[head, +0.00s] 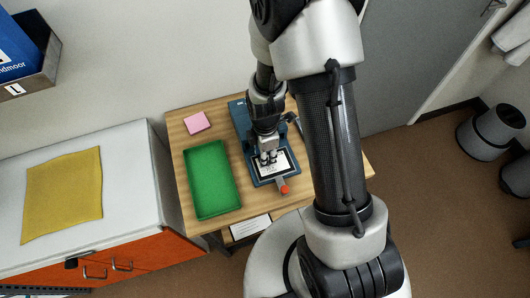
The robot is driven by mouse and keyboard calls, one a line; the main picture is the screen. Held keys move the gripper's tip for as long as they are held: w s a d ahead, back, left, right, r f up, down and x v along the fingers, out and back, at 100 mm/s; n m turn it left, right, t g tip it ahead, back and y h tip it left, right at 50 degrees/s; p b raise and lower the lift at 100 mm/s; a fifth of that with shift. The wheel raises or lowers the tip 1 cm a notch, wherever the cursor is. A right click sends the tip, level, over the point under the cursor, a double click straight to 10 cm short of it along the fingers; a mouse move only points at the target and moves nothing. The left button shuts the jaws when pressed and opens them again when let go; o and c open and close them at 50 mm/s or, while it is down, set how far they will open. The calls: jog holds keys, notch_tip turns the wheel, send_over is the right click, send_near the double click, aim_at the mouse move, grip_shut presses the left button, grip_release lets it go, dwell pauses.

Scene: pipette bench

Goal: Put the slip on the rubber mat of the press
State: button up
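The blue press (239,115) stands on the wooden table, with a red-tipped lever (284,188) at its front. A white slip (284,166) with dark marks shows at the front of the press, inside a dark border that looks like the rubber mat. My gripper (268,158) points down right over the slip and hides part of it. The fingertips are at or very near the slip; I cannot tell whether they touch it or grip it. The slip looks flat.
A green tray (192,192) lies left of the press, and a pink pad (197,122) lies behind it. A white card (250,227) is at the table's front edge. A white cabinet (125,160) with a yellow cloth (63,195) stands at left. My arm hides the table's right side.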

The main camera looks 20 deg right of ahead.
jog(key=s+r+m+t+p, duration=0.15)
jog(key=r+m, duration=0.25)
jog(key=r, duration=1)
jog(key=s+r+m+t+p, duration=0.1)
jog(key=s+r+m+p, duration=0.25)
jog(key=r, duration=0.95)
jog(key=s+r+m+t, duration=0.2)
jog(key=s+r+m, duration=0.7)
jog(key=s+m, duration=0.1)
jog(key=shift+b, duration=0.45)
jog(key=shift+m, duration=0.25)
